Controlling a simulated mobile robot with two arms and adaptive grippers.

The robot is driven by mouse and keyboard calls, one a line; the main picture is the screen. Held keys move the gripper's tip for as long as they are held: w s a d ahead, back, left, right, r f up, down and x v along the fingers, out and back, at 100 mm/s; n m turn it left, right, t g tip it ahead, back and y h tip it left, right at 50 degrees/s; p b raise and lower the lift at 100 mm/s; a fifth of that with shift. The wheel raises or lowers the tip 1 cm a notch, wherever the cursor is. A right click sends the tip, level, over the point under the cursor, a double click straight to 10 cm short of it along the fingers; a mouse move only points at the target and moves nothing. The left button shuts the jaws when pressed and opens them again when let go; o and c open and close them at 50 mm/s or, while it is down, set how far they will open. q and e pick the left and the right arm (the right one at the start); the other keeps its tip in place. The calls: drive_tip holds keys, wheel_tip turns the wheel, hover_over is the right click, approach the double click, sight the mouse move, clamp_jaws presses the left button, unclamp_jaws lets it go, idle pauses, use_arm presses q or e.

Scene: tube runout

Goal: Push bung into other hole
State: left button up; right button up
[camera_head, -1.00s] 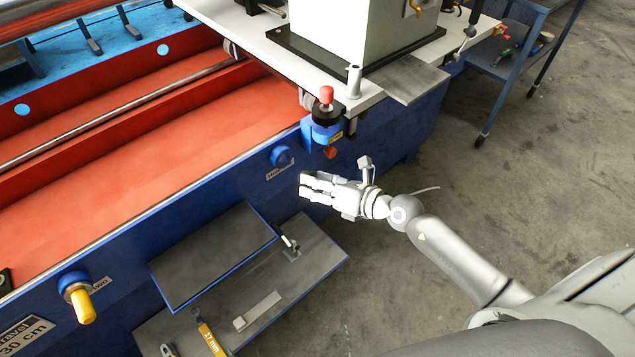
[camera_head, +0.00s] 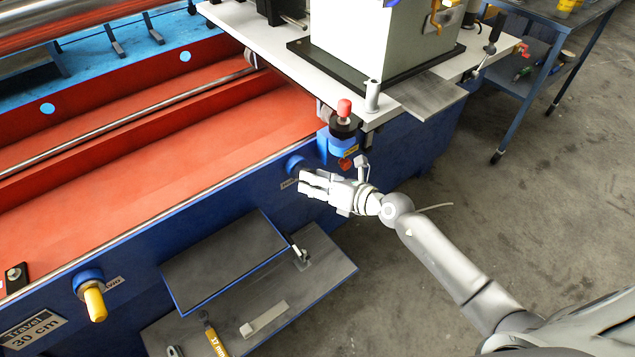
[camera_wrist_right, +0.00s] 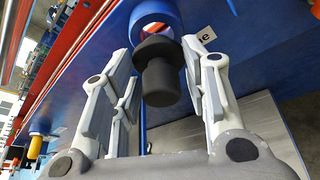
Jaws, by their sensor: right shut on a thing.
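My right gripper (camera_head: 305,186) is at the blue side panel, just below and right of a blue-rimmed hole (camera_head: 294,163). In the right wrist view the gripper (camera_wrist_right: 158,75) is shut on a dark grey bung (camera_wrist_right: 161,82). The bung's wide end points at the blue ring of the hole (camera_wrist_right: 138,26); I cannot tell if it touches. Orange shows through the ring. The bung is not clear in the head view. Another blue-rimmed hole (camera_head: 87,277) at lower left holds a yellow bung (camera_head: 95,303), also in the wrist view (camera_wrist_right: 35,148). My left gripper is out of view.
A red-topped knob (camera_head: 344,108) on a blue bracket stands just above my right gripper. A grey step (camera_head: 225,262) and a lower shelf with tools (camera_head: 264,317) jut out below. A white platform (camera_head: 262,40) overhangs above. Open floor lies to the right.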

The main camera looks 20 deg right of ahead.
drive_tip(key=shift+w+a, duration=0.35)
drive_tip(key=shift+w, duration=0.55)
idle(0.4)
drive_tip(key=shift+w+a, duration=0.2)
drive_tip(key=shift+w, duration=0.3)
drive_tip(key=o, duration=1.2)
drive_tip(key=shift+s+d, duration=0.15)
drive_tip(key=v, duration=1.1)
drive_tip(key=shift+s+d+r, duration=0.1)
drive_tip(key=shift+s+r, duration=0.05)
drive_tip(key=shift+s, duration=0.1)
